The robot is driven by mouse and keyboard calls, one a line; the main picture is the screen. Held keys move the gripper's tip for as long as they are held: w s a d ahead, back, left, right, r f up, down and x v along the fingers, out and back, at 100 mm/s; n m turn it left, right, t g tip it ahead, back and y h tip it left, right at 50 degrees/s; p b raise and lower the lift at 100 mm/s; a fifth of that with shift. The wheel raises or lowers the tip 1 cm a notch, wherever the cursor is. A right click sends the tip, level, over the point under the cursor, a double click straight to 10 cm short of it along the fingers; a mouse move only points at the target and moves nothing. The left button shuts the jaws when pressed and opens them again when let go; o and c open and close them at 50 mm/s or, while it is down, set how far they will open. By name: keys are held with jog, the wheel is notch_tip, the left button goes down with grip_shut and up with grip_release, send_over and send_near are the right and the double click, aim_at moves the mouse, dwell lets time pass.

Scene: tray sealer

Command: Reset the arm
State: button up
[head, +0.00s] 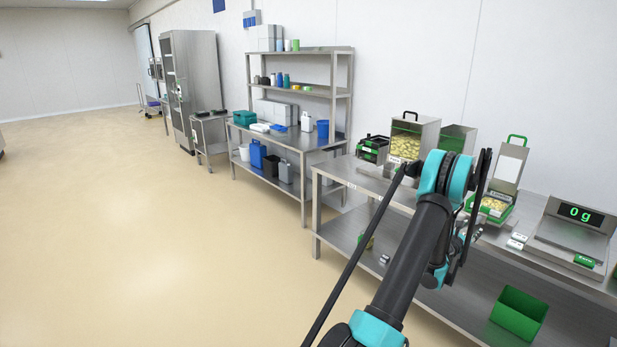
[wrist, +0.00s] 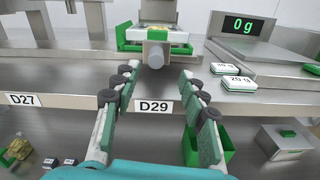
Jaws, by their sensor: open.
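My gripper (wrist: 158,108) is open and empty in the wrist view. Its two fingers stand apart in front of the bench edge, with the label D29 (wrist: 154,107) showing between them. A grey round knob (wrist: 156,52) of the dispenser stands just beyond the fingertips, apart from them. In the head view my arm reaches from the bottom toward the steel bench (head: 345,177), and its own links hide most of the gripper.
A scale (head: 573,232) reading 0 g stands at the right of the bench, with small labelled weights (wrist: 239,84) beside it. A green bin (head: 519,311) sits on the lower shelf. A hopper with yellowish pieces (head: 405,145) stands further left. The floor at left is clear.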

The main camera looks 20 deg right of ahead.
jog(key=w+a+r+m+y, duration=0.1)
jog(key=w+a+r+m, duration=0.25)
jog(key=a, duration=0.25)
jog(key=w+a+r+m+y, duration=0.1)
jog(key=w+a+r+m, duration=0.2)
jog(key=a+r, duration=0.3)
jog(key=a+r+m+y, duration=0.25)
jog(key=a+m, duration=0.45)
jog(key=a, duration=1.3)
jog(key=s+a+f+m+g+y, duration=0.1)
jog(key=s+a+f+m+y, duration=0.1)
jog(key=s+a, duration=0.5)
jog(key=s+a+f+m+y, duration=0.2)
jog(key=s+a+f+y, duration=0.2)
jog(key=a, duration=1.6)
jog(key=s+a+f+m+g+y, duration=0.1)
jog(key=s+a+f+m+y, duration=0.2)
jog(key=s+a+y, duration=0.3)
jog(key=s+a, duration=0.4)
jog(key=a, duration=0.4)
jog(key=shift+g, duration=0.3)
jog(key=shift+c, duration=0.5)
jog(key=shift+d, duration=0.1)
jog(key=shift+c, duration=0.6)
